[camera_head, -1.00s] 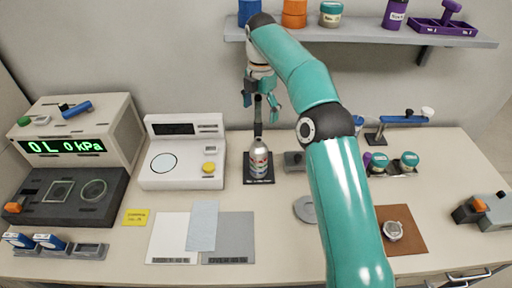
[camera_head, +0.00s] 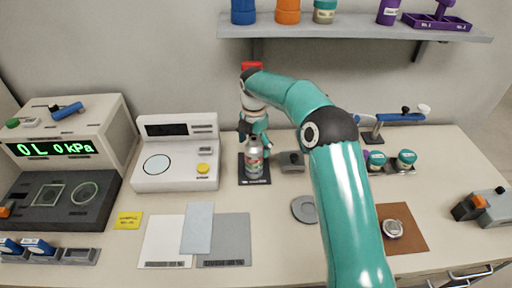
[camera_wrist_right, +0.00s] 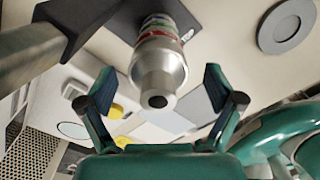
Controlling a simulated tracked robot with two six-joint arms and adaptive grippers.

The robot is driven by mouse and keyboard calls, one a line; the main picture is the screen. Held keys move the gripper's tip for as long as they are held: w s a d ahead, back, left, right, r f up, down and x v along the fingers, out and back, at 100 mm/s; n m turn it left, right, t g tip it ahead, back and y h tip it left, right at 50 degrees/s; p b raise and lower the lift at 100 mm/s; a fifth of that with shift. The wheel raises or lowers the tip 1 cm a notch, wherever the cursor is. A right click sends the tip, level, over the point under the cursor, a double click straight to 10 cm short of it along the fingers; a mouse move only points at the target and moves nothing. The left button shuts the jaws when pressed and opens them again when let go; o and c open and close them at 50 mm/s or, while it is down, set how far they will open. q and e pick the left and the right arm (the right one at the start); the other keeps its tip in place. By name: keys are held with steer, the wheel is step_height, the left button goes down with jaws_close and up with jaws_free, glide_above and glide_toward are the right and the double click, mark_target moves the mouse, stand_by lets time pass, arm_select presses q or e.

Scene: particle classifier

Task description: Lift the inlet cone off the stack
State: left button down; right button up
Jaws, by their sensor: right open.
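The stack (camera_head: 254,163) is a silvery cylinder with coloured bands, standing upright on a black stand base (camera_head: 247,180). In the right wrist view the inlet cone (camera_wrist_right: 160,72) is the silver tapered top piece with a dark hole in its end. The coloured rings of the stack lie behind it. My right gripper (camera_head: 255,128) is at the top of the stack in the head view. In the wrist view its two fingers (camera_wrist_right: 160,88) are spread on either side of the cone, with gaps on both sides. My left gripper is not in view.
The stand's grey post (camera_wrist_right: 38,50) rises close beside the stack. A white instrument (camera_head: 177,158) stands to the left, and a small dark grey block (camera_head: 291,161) to the right. A grey disc (camera_head: 305,209) lies in front. A shelf (camera_head: 350,30) hangs above.

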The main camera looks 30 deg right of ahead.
steer(key=shift+f, duration=0.3)
steer(key=c, duration=1.4)
